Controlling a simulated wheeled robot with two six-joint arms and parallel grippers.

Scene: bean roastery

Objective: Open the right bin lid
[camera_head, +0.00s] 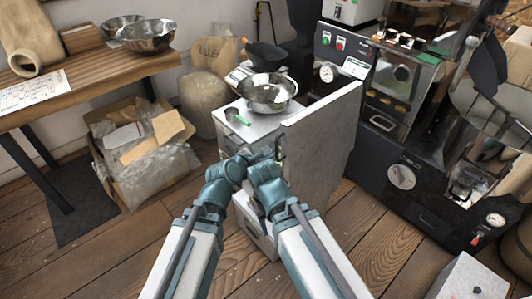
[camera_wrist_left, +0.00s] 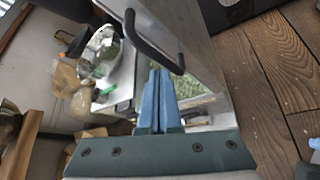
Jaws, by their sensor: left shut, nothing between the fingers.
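The right bin lid (camera_head: 322,130) is a pale grey panel standing steeply raised in the head view. Its black bar handle (camera_head: 279,147) is at the near left edge. In the left wrist view the handle (camera_wrist_left: 150,45) arches across the panel, and green beans (camera_wrist_left: 190,88) show in the opening beside it. My left gripper (camera_head: 262,157) is shut and empty, close to the handle; its blue fingers (camera_wrist_left: 159,78) point towards the bin just below the handle. I cannot tell if they touch. My right gripper (camera_head: 268,170) is at the same spot, its fingers hidden.
A steel bowl (camera_head: 268,93) and a green-handled scoop (camera_head: 237,117) rest on the white top (camera_head: 262,130) left of the lid. A dark roasting machine (camera_head: 405,170) stands close on the right. A wooden table (camera_head: 100,72) and a box of packaging (camera_head: 140,150) are at left.

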